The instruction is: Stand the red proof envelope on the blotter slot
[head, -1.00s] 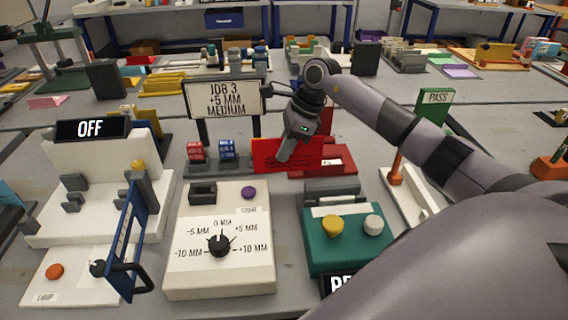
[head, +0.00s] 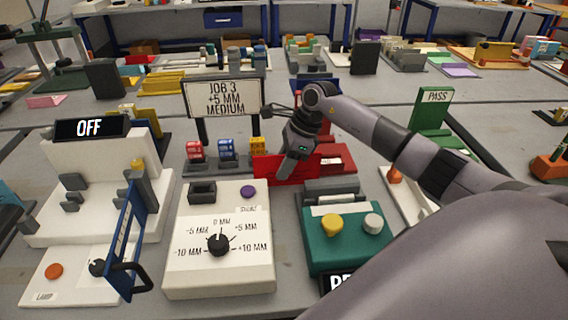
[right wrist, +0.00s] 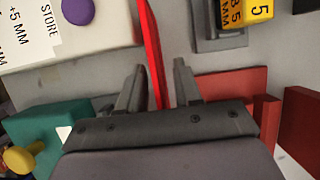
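The red proof envelope (head: 272,168) is a flat red panel standing upright in the middle of the table in the head view. In the right wrist view the envelope (right wrist: 152,45) shows edge-on as a thin red strip between the two fingers (right wrist: 157,85). A gap shows on each side of it, so the gripper is open around it. I cannot pick out the blotter slot; the envelope's lower edge hides what is under it. My left gripper is not in view.
A red block with a white label (head: 334,160) is just right of the envelope. Red, blue and yellow holders (head: 227,150) stand behind it. The white dial box (head: 220,275) and green button box (head: 345,250) are in front. A sign (head: 223,98) rises behind.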

